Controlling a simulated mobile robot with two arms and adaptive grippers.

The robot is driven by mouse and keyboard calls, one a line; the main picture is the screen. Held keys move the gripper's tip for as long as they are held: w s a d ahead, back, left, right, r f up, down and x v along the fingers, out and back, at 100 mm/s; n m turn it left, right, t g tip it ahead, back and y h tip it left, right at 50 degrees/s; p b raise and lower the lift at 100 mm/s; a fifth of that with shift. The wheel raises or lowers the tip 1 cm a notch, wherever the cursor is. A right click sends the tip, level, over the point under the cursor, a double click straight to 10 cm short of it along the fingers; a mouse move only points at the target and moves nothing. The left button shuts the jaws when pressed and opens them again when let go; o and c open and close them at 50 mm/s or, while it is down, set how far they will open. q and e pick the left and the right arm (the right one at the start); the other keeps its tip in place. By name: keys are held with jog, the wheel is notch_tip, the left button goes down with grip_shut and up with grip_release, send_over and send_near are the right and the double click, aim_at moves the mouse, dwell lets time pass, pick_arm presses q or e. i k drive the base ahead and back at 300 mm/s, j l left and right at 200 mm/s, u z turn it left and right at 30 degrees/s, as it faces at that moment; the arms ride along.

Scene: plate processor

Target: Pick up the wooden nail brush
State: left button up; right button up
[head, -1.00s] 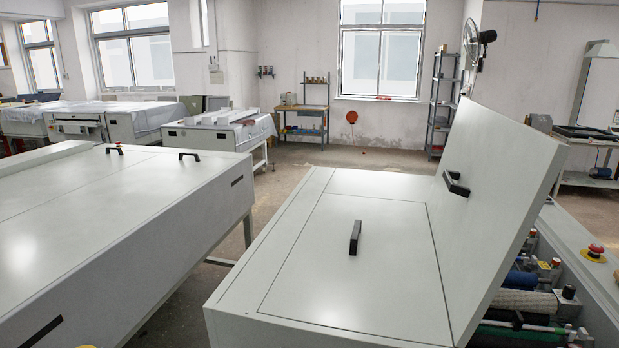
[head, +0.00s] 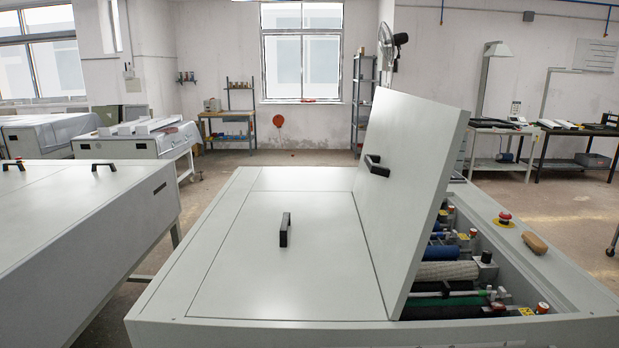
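The wooden nail brush (head: 535,243) appears to be the small brown, rounded block on the right-hand rim of the plate processor (head: 572,283). It lies flat on the light grey surface, just right of a red emergency stop button (head: 505,217). Its bristles cannot be made out. Neither of my grippers shows in the head view, and nothing touches the brush.
The processor's lid (head: 415,180) stands raised, left of the brush, over open rollers (head: 445,271). Another grey machine (head: 90,230) stands at the left. Floor (head: 565,215) is clear beyond the right rim. Tables (head: 500,130) stand at the back right.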

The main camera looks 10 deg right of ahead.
aim_at(531, 239)
jog(key=z, duration=1.7)
jog(key=i+l, duration=0.1)
jog(key=l+u, duration=0.1)
jog(key=l, duration=0.25)
jog(key=i, duration=0.05)
